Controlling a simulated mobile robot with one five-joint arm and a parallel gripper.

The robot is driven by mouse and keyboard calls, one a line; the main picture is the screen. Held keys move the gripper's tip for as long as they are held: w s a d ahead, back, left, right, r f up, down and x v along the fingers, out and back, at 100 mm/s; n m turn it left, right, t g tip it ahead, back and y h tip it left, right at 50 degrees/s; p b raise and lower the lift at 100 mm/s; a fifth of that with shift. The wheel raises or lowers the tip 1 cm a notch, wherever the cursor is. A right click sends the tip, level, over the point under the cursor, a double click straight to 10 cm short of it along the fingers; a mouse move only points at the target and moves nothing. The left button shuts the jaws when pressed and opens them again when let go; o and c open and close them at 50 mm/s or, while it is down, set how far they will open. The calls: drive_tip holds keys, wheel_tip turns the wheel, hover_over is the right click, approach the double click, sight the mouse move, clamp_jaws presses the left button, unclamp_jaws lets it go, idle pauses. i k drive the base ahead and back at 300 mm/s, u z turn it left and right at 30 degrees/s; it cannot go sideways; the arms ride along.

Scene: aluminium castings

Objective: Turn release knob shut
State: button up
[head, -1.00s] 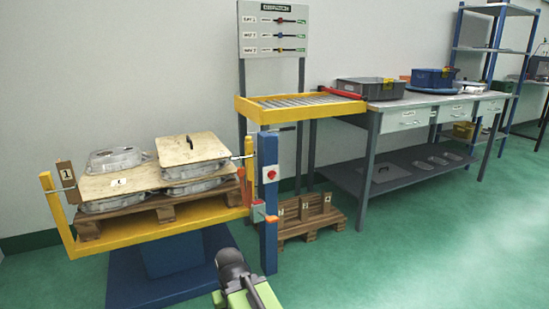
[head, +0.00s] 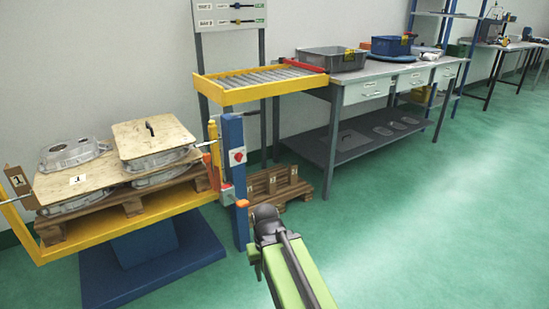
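A blue post (head: 233,185) stands at the right end of the yellow lift table (head: 140,230). A red knob on a pale plate (head: 237,156) is on the post's upper front. Lower down, a small red-and-white fitting (head: 226,194) and an orange piece (head: 242,203) sit by the post. I cannot tell which of these is the release knob, or how any is turned. My green arm reaches up from the bottom edge. Its dark end, my gripper (head: 264,218), appears just right of the post's lower part, below the orange piece. Its fingers cannot be made out.
A wooden pallet with castings and boards (head: 130,203) rests on the lift table. A yellow-framed roller conveyor (head: 262,83) leads to a workbench (head: 365,82) with bins. A small pallet (head: 280,183) stands behind the post. The green floor (head: 430,230) to the right is clear.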

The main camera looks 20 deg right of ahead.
sight(238, 156)
drive_tip(key=z, duration=1.25)
drive_tip(key=i, duration=0.5)
drive_tip(key=u, duration=3.6)
drive_tip(key=i, duration=0.1)
drive_tip(key=z, duration=2.45)
drive_tip(key=k, duration=0.1)
drive_tip(key=u, duration=2.4)
drive_tip(key=k, duration=0.65)
drive_tip(key=z, duration=0.2)
drive_tip(key=i, duration=0.65)
drive_tip(key=u, duration=0.15)
